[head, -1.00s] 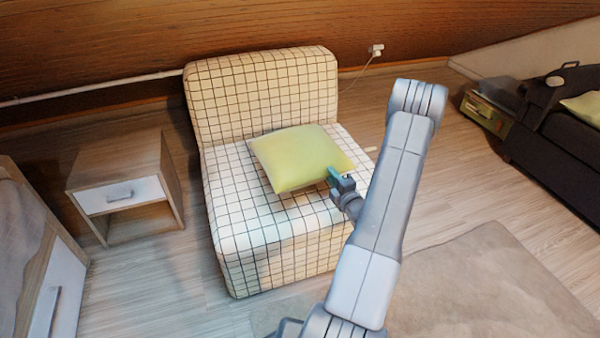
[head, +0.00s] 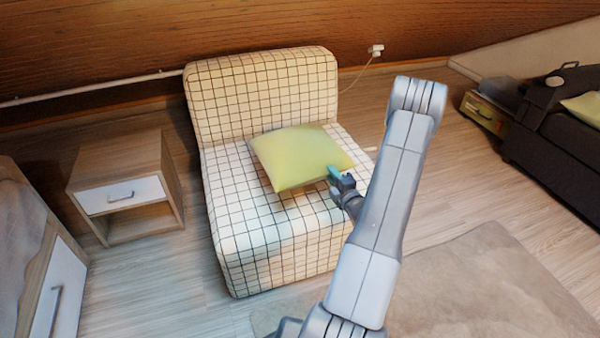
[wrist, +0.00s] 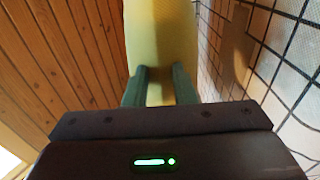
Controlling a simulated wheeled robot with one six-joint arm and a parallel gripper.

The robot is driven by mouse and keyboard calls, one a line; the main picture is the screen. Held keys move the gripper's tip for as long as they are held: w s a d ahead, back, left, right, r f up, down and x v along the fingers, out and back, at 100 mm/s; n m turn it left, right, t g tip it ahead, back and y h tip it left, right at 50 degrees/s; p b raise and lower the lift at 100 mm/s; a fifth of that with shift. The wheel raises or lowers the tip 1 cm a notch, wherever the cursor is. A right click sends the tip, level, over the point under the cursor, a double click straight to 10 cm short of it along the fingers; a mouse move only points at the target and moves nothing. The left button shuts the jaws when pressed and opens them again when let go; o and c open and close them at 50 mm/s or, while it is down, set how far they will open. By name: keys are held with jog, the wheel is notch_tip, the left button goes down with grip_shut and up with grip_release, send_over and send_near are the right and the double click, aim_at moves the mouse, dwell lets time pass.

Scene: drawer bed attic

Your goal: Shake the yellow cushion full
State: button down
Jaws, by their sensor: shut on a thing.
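The yellow cushion (head: 295,157) is over the seat of the checked chair (head: 270,235) in the head view. My gripper (head: 335,173) is at the cushion's right front corner, shut on it. In the wrist view the yellow cushion (wrist: 160,40) runs upward between the two green fingers of my gripper (wrist: 160,88), one finger on each side. The cushion's underside and far edge are hidden in the wrist view. Whether the cushion touches the seat all along is hard to tell.
The chair's backrest (head: 262,95) rises behind the cushion. A nightstand (head: 125,190) stands left of the chair. A dark sofa (head: 560,140) with another cushion (head: 584,108) is at the far right. A rug (head: 490,295) lies on the floor in front.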

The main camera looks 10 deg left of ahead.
notch_tip(320, 180, up, 6)
jog(key=p, duration=0.6)
notch_tip(320, 180, down, 7)
jog(key=b, duration=0.6)
